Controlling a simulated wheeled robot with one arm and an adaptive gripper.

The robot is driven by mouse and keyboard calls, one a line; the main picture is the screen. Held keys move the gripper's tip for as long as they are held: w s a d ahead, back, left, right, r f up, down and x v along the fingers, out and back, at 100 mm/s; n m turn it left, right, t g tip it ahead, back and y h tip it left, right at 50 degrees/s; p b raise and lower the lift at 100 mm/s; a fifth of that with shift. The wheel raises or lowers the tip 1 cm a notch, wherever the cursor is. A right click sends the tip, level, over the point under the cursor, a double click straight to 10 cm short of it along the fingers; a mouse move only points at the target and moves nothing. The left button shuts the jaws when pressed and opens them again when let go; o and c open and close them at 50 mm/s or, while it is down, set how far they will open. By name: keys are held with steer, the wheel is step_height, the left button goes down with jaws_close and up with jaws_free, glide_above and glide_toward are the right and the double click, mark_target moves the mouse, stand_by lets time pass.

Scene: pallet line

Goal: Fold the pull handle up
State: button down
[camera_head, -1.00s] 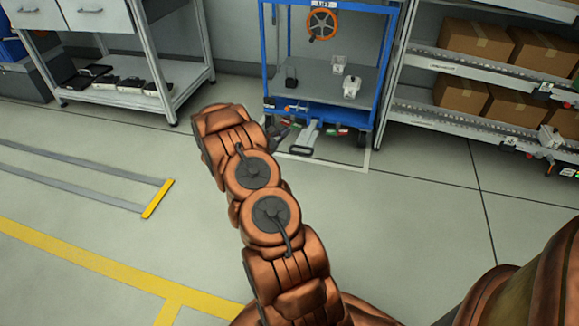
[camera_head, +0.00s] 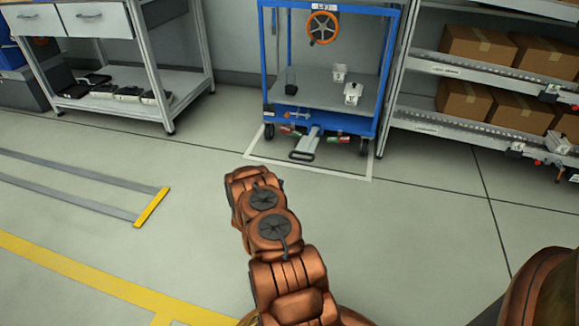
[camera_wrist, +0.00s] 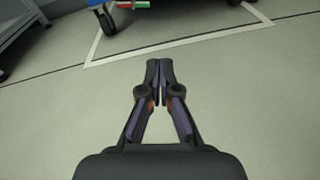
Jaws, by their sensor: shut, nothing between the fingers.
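The pull handle (camera_head: 308,143) is a grey bar with a dark loop grip at the bottom front of the blue cart (camera_head: 320,118). It is folded down, slanting out from under the cart with its grip close to the floor. My gripper (camera_wrist: 160,63) is shut and empty in the wrist view, above bare floor in front of the cart. There its fingertips point towards the white floor outline and the handle cannot be made out. In the head view my own arm hides the gripper, and the arm's end is apart from the handle, on the near side.
The cart stands within a white floor outline (camera_head: 230,166) and carries an orange handwheel (camera_head: 322,28) and small parts. A rack with cardboard boxes (camera_head: 463,103) is on the right, a workbench (camera_head: 135,105) on the left. A yellow-ended floor frame (camera_head: 152,207) lies left; the floor between is clear.

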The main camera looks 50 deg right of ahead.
steer(key=w+d+r+b, duration=0.2)
steer(key=d+b, duration=0.4)
steer(key=d, duration=0.5)
steer(key=shift+w, duration=0.4)
stand_by(0.4)
steer(key=shift+d, duration=0.15)
